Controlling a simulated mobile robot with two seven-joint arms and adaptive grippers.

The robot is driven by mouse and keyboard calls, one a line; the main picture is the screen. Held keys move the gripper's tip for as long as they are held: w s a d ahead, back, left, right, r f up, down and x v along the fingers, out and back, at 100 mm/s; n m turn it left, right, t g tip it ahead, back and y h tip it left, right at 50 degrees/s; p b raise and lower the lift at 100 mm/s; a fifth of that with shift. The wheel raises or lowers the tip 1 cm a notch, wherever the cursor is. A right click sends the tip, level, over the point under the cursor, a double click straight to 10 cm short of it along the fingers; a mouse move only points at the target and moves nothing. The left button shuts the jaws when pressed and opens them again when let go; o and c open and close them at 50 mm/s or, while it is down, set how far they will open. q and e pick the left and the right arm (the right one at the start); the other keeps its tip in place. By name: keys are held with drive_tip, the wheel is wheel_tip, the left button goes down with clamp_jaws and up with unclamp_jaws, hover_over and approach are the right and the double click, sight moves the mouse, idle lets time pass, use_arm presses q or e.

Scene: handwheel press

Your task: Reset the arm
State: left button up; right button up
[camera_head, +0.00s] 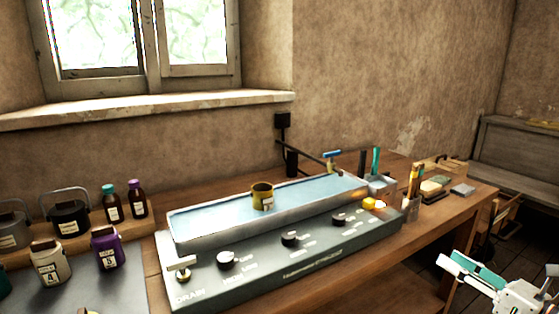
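My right gripper (510,272) is in the lower right corner, over the floor and apart from the bench. Its white and teal fingers look spread, with nothing between them. It is partly cut off by the frame edge. My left gripper is out of view.
A yellow cup (262,196) is in the basin. Bottles, including a purple one (106,248), stand left. A wooden bench seat (520,160) is back right.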

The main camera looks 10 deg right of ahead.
drive_tip(key=s+a+f+m+g+h+p, duration=0.1)
drive_tip(key=s+a+f+m+h+p, duration=0.2)
drive_tip(key=f+m, duration=0.55)
drive_tip(key=s+a+f+m+h+p, duration=0.1)
drive_tip(key=s+a+f+m+h, duration=0.1)
drive_tip(key=s+a+f+m, duration=0.45)
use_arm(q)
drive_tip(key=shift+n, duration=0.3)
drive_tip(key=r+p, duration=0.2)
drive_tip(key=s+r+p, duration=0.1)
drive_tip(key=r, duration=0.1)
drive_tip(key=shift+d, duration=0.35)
use_arm(e)
drive_tip(key=s+a+f+m+g, duration=0.2)
drive_tip(key=s+a+f+m, duration=0.4)
drive_tip(key=a+m, duration=0.3)
drive_tip(key=s+a+f+m+g+y, duration=0.1)
drive_tip(key=s+a+f+m+g, duration=0.2)
drive_tip(key=s+a+f+m, duration=0.4)
drive_tip(key=shift+a+f+m+g, duration=0.15)
drive_tip(key=shift+a+m+g, duration=0.15)
drive_tip(key=shift+a+m, duration=0.7)
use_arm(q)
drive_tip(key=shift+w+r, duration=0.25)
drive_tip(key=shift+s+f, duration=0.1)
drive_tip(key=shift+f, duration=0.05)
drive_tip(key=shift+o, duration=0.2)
